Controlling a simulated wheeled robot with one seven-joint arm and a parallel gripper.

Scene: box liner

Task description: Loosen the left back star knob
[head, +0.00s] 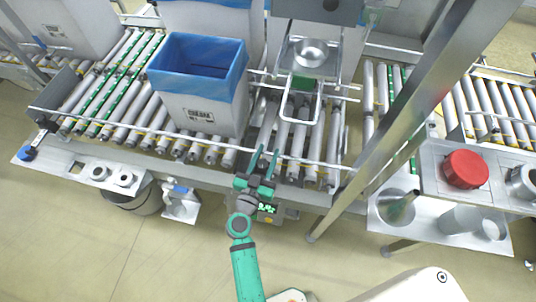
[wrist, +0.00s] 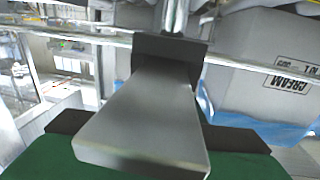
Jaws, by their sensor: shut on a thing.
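My gripper (head: 263,164) is at the near side rail (head: 190,152) of the roller conveyor, just right of the lined box, with its green fingers pointing away from me. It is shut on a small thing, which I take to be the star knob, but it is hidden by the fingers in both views. In the wrist view a grey part fills the middle, with a dark block (wrist: 170,48) at its far end. A shiny metal rod (wrist: 175,16) rises just beyond this block. I cannot tell how far the knob is turned.
A grey box with a blue liner (head: 213,117) stands on the rollers, close left of my gripper; it shows at right in the wrist view (wrist: 265,80). A metal frame holding a round bowl (head: 311,52) is behind. A slanted post (head: 400,110) and a red lid (head: 466,169) are right.

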